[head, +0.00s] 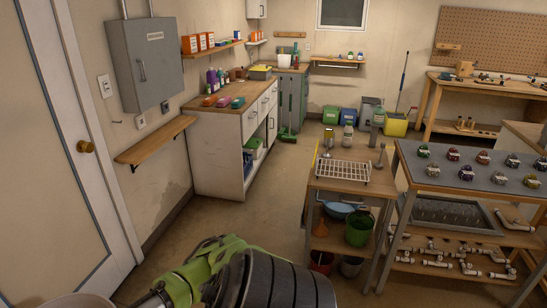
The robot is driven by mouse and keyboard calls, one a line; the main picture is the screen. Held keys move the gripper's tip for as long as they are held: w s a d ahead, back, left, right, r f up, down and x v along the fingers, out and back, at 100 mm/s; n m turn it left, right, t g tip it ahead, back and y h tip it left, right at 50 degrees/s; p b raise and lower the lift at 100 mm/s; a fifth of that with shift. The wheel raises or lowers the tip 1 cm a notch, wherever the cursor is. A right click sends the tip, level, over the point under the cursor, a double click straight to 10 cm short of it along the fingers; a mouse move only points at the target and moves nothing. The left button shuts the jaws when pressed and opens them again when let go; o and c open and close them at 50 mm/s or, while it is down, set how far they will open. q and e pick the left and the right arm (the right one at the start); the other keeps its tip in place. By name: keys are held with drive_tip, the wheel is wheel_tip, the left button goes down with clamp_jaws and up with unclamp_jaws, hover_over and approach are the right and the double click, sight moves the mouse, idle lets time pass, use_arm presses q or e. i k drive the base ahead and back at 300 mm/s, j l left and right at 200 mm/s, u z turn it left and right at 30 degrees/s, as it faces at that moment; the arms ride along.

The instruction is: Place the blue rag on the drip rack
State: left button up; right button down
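The white wire drip rack (342,172) sits on top of a small wooden cart right of the middle in the head view. It looks empty. I cannot clearly make out a blue rag. Small folded-looking red, bluish and green items (223,102) lie in a row on the wooden counter at the left, too small to identify. Something blue (247,166) shows low in the open cabinet below that counter, also unclear. A green and black arm part of mine fills the bottom of the view. Neither gripper's fingers show.
A wall shelf (155,140) juts out at the left. Floor (265,210) between counter and cart is clear.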

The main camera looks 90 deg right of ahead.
sight(343, 169)
drive_tip(key=z, duration=3.65)
drive_tip(key=i+j+z, duration=0.4)
drive_tip(key=i+j, duration=1.2)
drive_tip(key=j, duration=0.15)
drive_tip(key=i+j, duration=0.95)
drive_tip(key=j, duration=0.2)
